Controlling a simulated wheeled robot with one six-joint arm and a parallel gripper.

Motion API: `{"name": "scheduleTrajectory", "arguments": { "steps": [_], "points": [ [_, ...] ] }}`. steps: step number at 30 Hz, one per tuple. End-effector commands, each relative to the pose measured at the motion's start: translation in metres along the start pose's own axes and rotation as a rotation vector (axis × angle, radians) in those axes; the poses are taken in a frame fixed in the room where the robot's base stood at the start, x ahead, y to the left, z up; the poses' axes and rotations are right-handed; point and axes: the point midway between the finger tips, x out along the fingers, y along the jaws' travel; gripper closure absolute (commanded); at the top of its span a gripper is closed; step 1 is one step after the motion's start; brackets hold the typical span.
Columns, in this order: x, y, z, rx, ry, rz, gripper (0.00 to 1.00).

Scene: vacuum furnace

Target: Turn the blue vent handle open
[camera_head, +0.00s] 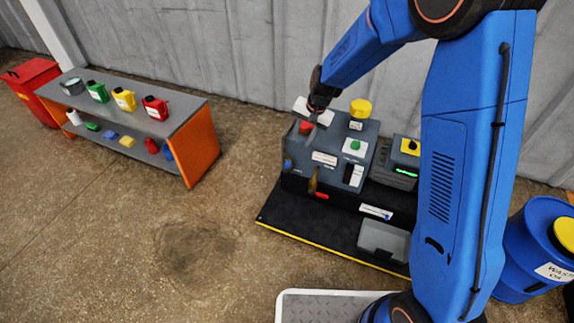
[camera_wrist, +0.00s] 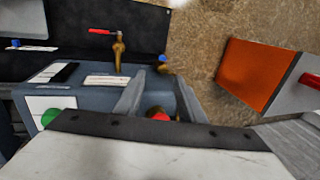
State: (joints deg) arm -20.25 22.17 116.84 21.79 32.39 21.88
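The blue vent handle (camera_head: 288,164) is a small blue knob low on the left front of the grey furnace unit (camera_head: 297,150). In the wrist view the blue handle (camera_wrist: 162,58) shows small, just beyond the fingertips, near the unit's corner. My gripper (camera_head: 313,130) is above the unit's left top, near the red button (camera_head: 305,127). In the wrist view my gripper (camera_wrist: 161,80) has its two grey fingers apart with nothing held between them. The red button (camera_wrist: 160,117) shows between the fingers. The gripper does not appear to touch the handle.
A brass tap (camera_head: 313,180) with a red lever (camera_head: 321,196) is right of the handle. A shelf (camera_head: 186,125) with canisters stands left; floor between is clear.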

Motion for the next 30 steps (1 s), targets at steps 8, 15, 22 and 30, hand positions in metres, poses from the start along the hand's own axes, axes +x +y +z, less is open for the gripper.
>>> {"name": "scheduleTrajectory", "arguments": {
  "steps": [8,15,22,30],
  "points": [
    [0.024,-0.006,-0.002,0.015,-0.009,0.002,0.64],
    [0.058,-0.005,-0.001,0.015,-0.011,0.004,0.64],
    [0.097,-0.006,0.0,0.014,-0.011,0.004,0.64],
    [0.142,-0.005,0.0,0.015,-0.01,0.003,0.64]
  ]
}}
